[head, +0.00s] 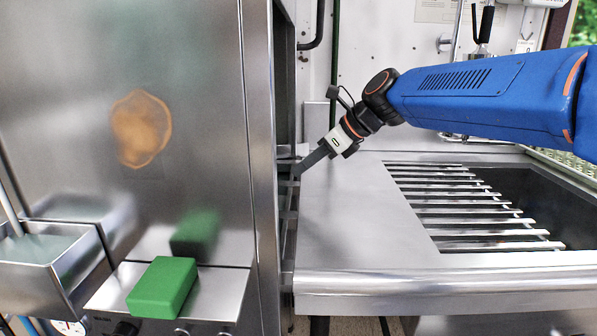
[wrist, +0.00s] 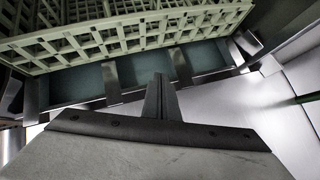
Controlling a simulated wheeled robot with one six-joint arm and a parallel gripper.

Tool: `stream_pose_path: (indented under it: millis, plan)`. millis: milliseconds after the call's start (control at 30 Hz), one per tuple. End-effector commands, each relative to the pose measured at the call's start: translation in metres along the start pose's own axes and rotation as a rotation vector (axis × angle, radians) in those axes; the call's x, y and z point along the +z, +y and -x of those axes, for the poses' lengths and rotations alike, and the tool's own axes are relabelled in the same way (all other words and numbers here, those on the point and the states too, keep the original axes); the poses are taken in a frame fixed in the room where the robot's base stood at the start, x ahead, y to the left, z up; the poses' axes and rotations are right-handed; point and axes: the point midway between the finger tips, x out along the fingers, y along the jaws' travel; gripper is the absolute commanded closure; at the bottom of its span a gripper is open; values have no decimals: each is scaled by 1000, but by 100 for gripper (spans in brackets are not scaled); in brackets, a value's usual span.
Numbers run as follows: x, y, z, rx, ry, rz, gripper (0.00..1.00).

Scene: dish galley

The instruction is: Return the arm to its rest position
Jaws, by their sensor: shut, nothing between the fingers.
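My blue arm (head: 480,92) reaches in from the right, over the steel counter. My gripper (head: 298,172) points down and left at the side of the steel dishwasher, by the counter's left end. Its fingers are together and empty. In the wrist view, the shut fingers (wrist: 160,90) point toward metal rails (wrist: 115,78) and a cream lattice rack (wrist: 130,30). The rack appears beyond the fingertips; I cannot tell whether they touch anything.
The dishwasher's steel panel (head: 190,60) fills the left, with a brown stain (head: 140,128). A green block (head: 162,287) sits on its small shelf. The counter (head: 345,215) is clear beside a sink (head: 540,200) with slatted bars. A spray hose handle (head: 486,24) hangs behind.

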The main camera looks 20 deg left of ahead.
Motion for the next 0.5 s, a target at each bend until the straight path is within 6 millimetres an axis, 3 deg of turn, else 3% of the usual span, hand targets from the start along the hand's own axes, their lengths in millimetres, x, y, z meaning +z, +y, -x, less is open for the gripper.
stream_pose_path:
  millis: [500]
  plan:
    - [5,-11,40,0,0,0,100]
